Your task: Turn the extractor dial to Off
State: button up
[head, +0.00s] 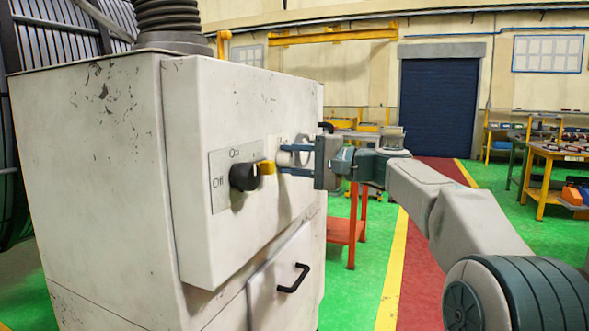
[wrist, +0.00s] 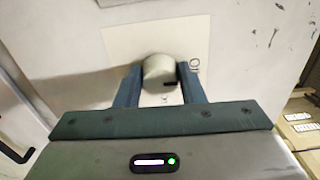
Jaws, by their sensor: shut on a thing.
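A black dial (head: 244,176) with a yellow front piece stands on the pale cabinet's front. Its plate (head: 220,166) has "On" above the dial and "Off" to its left. My gripper (head: 283,158) is to the right of this dial, with its fingers one above the other and pointing at the cabinet face. In the wrist view, my gripper (wrist: 160,85) is shut on a pale round knob (wrist: 158,68) with a dark mark at its lower right. Lettering shows beside this knob, partly covered by a finger. The fingers hide most of this knob in the head view.
The pale cabinet (head: 90,180) fills the left side. A black door handle (head: 293,279) sticks out below the dials. An orange stand (head: 346,230) is behind my arm. Workbenches (head: 550,170) stand at the right, and green floor is open between.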

jog(key=shift+f+n, duration=0.1)
jog(key=shift+n, duration=0.2)
jog(key=o, duration=1)
jog(key=v, duration=1.4)
jog(key=shift+a, duration=0.1)
